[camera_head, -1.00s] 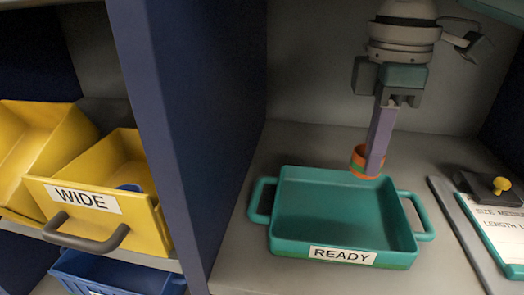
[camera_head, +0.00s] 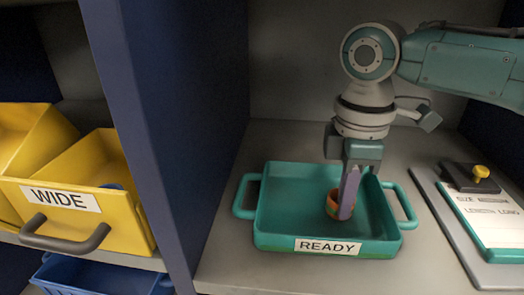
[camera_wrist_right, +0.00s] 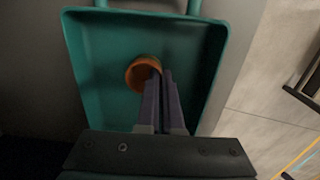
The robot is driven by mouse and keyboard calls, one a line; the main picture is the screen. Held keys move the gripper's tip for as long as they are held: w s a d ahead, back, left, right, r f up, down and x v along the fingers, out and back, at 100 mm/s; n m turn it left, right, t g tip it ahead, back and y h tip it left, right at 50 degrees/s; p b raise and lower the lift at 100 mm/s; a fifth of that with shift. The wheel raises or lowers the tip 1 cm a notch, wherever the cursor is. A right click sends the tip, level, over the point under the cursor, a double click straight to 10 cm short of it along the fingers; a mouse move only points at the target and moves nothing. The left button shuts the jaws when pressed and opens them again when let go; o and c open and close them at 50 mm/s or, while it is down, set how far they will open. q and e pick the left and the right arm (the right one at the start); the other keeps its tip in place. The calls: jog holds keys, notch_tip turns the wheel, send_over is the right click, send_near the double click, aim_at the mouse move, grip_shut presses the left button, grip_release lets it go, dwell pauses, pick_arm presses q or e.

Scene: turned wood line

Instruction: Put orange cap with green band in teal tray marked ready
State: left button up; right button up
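The orange cap with a green band (camera_head: 333,206) is inside the teal tray marked READY (camera_head: 270,240), low and right of the tray's middle. I cannot tell whether it touches the tray floor. My right gripper (camera_head: 347,208) points down into the tray with its purple fingers close together at the cap's right side. In the right wrist view, the fingers (camera_wrist_right: 162,78) are shut on the wall of the orange cap (camera_wrist_right: 133,74), over the teal tray (camera_wrist_right: 92,85). My left gripper is not in view.
A dark blue panel (camera_head: 165,120) stands left of the tray. Beyond it are a yellow bin marked WIDE (camera_head: 125,215) and a blue bin (camera_head: 95,278).

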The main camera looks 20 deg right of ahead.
jog(key=o, duration=0.4)
jog(key=shift+o, duration=0.2)
notch_tip(320, 180, up, 12)
jog(key=p, duration=0.1)
jog(key=shift+m+t+y, duration=0.3)
jog(key=shift+t+y, duration=0.2)
jog(key=shift+y, duration=0.1)
jog(key=s+a+f, duration=0.1)
jog(key=a+f, duration=0.1)
jog(key=a, duration=0.1)
jog(key=s+a+f, duration=0.2)
jog(key=f, duration=0.1)
jog(key=s+a+f, duration=0.2)
jog(key=a+f, duration=0.1)
jog(key=shift+a, duration=0.35)
jog(key=s+a+f+m+t+y, duration=0.1)
jog(key=s+a+f+m, duration=0.2)
jog(key=s+a, duration=0.15)
jog(key=s+d+m+t+h, duration=0.1)
jog(key=s+d+m, duration=0.4)
jog(key=s, duration=0.3)
jog(key=shift+s+d+r+m+t+h, duration=0.15)
jog(key=shift+s+d+m+t+h, duration=0.15)
jog(key=shift+m+h, duration=0.15)
